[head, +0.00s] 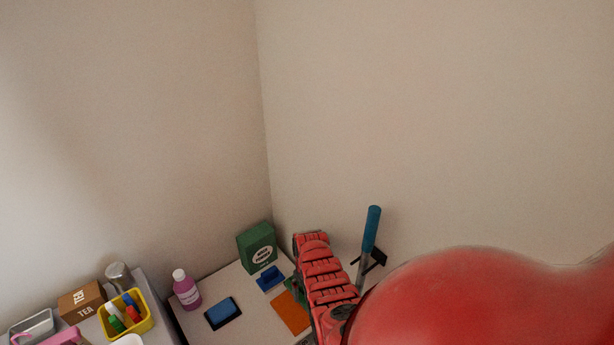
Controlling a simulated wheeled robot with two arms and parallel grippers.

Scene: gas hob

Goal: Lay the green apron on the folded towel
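My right arm comes in from the right as a large red shape. At its left end is a ribbed red part, which seems to be my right gripper (322,275), over the right side of the pale surface in the corner. I cannot tell whether it is open or shut. A flat orange cloth-like piece (291,313) lies just left of it, partly hidden; I cannot tell if it is the folded towel. A small bit of green shows beside the ribbed part; I cannot tell if it is the green apron. My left gripper is not in view.
A blue-handled tool (371,229) is by the wall. At left are a yellow caddy (104,322) and a tea box (82,300).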

